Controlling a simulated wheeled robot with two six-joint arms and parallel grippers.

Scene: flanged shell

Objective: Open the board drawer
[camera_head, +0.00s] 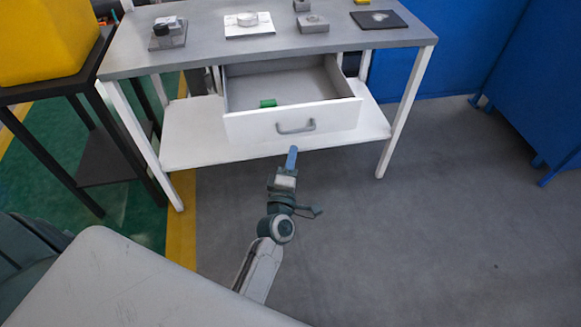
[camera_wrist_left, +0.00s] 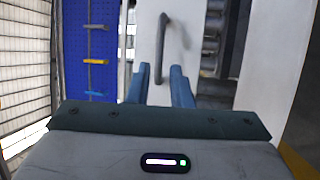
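The board drawer (camera_head: 258,127) under the grey-topped table is pulled well out, its inside showing. A small green item (camera_head: 268,103) lies in it near the front. The grey bar handle (camera_head: 296,127) is on the white drawer front. My left gripper (camera_head: 292,156) is just in front of the drawer, a little below the handle in the head view and apart from it. In the left wrist view its two blue fingers (camera_wrist_left: 158,86) are spread with nothing between them, and the handle (camera_wrist_left: 160,50) stands just ahead on the white front. My right gripper is not in view.
The table (camera_head: 120,62) has a white lower shelf (camera_head: 190,140) and thin legs. Several small parts lie on top. A yellow box (camera_head: 45,40) on a dark stand (camera_head: 100,160) is at the left, blue panels (camera_head: 530,80) at the right. The grey floor (camera_head: 430,220) in front is clear.

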